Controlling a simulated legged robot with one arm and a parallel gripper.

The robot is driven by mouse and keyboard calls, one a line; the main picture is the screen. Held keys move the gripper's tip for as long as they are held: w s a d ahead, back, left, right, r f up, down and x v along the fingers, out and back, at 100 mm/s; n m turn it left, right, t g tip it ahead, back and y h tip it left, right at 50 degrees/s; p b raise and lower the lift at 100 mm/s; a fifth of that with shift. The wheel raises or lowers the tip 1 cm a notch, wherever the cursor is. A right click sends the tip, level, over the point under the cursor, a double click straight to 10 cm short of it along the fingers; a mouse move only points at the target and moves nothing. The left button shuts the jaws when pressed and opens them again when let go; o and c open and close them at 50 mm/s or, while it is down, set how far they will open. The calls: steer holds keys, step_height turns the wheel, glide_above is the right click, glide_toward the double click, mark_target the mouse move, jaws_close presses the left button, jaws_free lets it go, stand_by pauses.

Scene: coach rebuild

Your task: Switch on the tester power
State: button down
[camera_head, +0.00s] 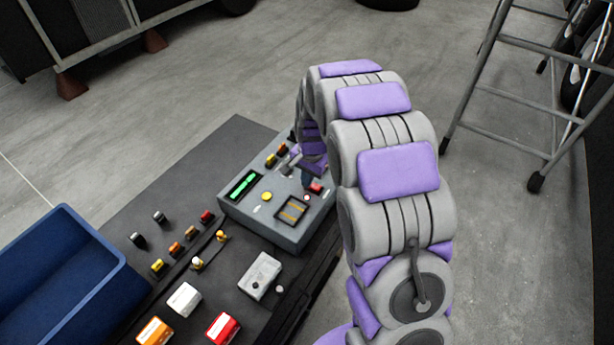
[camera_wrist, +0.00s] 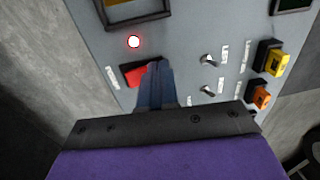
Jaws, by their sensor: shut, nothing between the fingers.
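The tester (camera_head: 250,222) is a grey box on the dark bench, with a green-lit display (camera_head: 243,186). Its red power switch (camera_head: 316,188) sits near the right edge of the top face. In the wrist view the red rocker (camera_wrist: 136,76) lies beside a "POWER" label, partly hidden by my fingers. A round lamp (camera_wrist: 134,42) near it glows whitish with a red rim. My gripper (camera_wrist: 155,70) is shut and empty, its blue fingertips at the rocker's right side. I cannot tell whether they touch it. My gripper also shows in the head view (camera_head: 306,182), pointing down over the tester.
Two toggle switches (camera_wrist: 208,60) and yellow and orange connectors (camera_wrist: 270,62) stand right of my fingers. A blue bin (camera_head: 60,270), small coloured parts (camera_head: 183,300) and a grey box (camera_head: 260,276) are on the bench (camera_head: 150,195). A ladder (camera_head: 520,95) stands at right.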

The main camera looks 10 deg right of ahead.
mark_target(317, 190)
steer(key=shift+s+d+r, duration=0.1)
steer(key=shift+s+d+r+p, duration=0.2)
steer(key=shift+s+d+p, duration=0.1)
steer(key=shift+s+d, duration=0.2)
step_height(317, 190, up, 17)
steer(key=s+d+p, duration=0.1)
steer(key=p, duration=0.2)
stand_by(0.5)
steer(key=shift+s+r, duration=0.1)
steer(key=s+a+n+g, duration=0.2)
steer(key=s+n, duration=0.7)
steer(key=s, duration=2.7)
steer(key=shift+s+r+g+h, duration=0.2)
steer(key=shift+r+g+h, duration=0.1)
steer(key=shift+r+h, duration=0.15)
